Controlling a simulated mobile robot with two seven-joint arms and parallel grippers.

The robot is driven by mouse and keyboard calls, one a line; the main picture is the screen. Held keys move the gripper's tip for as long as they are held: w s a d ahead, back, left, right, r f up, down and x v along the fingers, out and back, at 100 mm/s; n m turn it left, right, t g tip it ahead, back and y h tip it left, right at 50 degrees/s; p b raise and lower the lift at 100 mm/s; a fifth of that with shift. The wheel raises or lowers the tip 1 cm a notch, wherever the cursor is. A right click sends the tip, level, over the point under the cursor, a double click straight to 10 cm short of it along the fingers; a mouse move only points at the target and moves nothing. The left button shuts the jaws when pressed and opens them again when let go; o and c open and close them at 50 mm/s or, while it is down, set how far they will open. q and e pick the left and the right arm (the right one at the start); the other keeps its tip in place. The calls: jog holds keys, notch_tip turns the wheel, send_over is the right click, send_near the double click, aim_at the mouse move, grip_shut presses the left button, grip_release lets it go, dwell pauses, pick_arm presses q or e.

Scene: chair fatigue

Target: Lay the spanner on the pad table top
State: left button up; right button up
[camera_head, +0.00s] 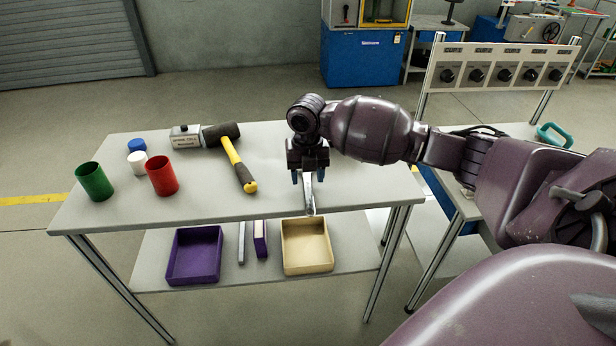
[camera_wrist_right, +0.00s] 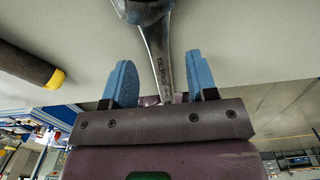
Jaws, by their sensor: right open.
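The spanner (camera_head: 309,196) is a silver metal tool at the right part of the grey table top (camera_head: 130,212), with one end near the front edge. In the right wrist view, the spanner (camera_wrist_right: 158,50) runs between the two blue fingers, its wide end at the top of the picture over the grey surface. My right gripper (camera_head: 308,178) is open, with the fingers apart on either side of the spanner's handle; gaps show on both sides. I cannot tell whether the spanner lies flat on the top. My left gripper is not in view.
A hammer (camera_head: 237,162) with a yellow and black handle lies left of the gripper. Green (camera_head: 95,182) and red (camera_head: 162,176) cups stand further left. A purple tray (camera_head: 194,256) and a beige tray (camera_head: 306,247) are on the lower shelf. The front middle of the top is clear.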

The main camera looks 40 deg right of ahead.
aim_at(307, 183)
notch_tip(307, 183, up, 11)
jog(key=p, duration=0.2)
dwell(0.3)
dwell(0.4)
